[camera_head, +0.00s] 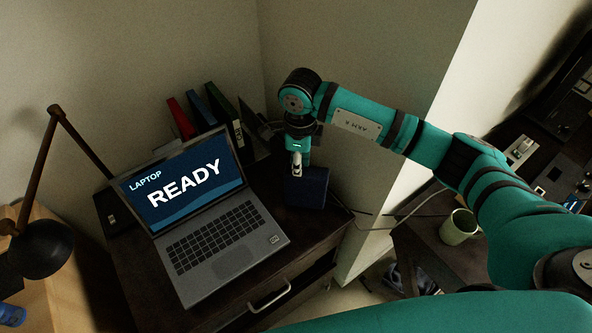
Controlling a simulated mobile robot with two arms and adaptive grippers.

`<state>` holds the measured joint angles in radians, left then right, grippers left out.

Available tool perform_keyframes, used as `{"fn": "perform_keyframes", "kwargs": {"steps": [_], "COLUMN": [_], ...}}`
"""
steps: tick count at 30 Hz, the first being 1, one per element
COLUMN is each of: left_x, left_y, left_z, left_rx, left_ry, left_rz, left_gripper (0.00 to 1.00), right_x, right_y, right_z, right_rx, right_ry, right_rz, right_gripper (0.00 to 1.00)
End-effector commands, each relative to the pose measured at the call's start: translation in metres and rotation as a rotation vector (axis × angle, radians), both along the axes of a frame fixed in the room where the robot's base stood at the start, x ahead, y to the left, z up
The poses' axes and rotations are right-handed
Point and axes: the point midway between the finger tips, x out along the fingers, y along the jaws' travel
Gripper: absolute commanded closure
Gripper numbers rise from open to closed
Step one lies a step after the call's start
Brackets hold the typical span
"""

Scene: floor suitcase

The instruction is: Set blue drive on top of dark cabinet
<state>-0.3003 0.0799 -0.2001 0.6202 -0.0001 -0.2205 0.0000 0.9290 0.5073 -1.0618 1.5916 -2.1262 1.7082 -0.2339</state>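The blue drive (312,188) is a dark navy box at the right back part of the dark cabinet's top. It looks upright and appears to rest on the top, but its shaded lower edge makes contact hard to tell. The dark cabinet (278,257) has a dark wooden top and a drawer with a metal handle. My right gripper (297,172) points down at the upper left of the blue drive, its pale fingers overlapping the box. The fingers are seen nearly edge-on, so whether they grip it is unclear. My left gripper is not in view.
An open laptop (216,240) reading "READY" covers much of the cabinet top. Several books (205,110) stand behind it. A black desk lamp (44,250) is at the left. A pale green mug (459,227) stands on a dark surface at the right, with cables nearby.

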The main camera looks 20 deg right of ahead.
Motion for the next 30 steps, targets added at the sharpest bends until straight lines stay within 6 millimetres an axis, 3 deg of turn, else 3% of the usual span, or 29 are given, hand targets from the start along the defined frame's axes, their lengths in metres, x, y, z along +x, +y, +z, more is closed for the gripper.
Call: {"fn": "perform_keyframes", "kwargs": {"steps": [5, 14, 26, 27, 30], "left_x": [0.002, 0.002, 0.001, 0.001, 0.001], "left_y": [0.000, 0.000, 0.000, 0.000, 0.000], "left_z": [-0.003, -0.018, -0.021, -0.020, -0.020], "left_rx": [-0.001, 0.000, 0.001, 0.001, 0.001], "left_ry": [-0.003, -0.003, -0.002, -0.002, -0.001], "left_rz": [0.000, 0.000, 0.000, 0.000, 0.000], "left_gripper": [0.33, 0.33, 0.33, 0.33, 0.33], "right_x": [0.008, 0.006, 0.006, 0.006, 0.006], "right_y": [0.007, 0.005, 0.005, 0.005, 0.005], "right_z": [0.000, -0.034, -0.038, -0.038, -0.037], "right_rx": [0.002, 0.002, 0.002, 0.000, 0.000], "right_ry": [-0.003, -0.002, -0.003, -0.001, -0.001], "right_rz": [0.000, -0.001, 0.000, 0.000, 0.000], "right_gripper": [1.00, 1.00, 1.00, 0.78, 0.65]}}
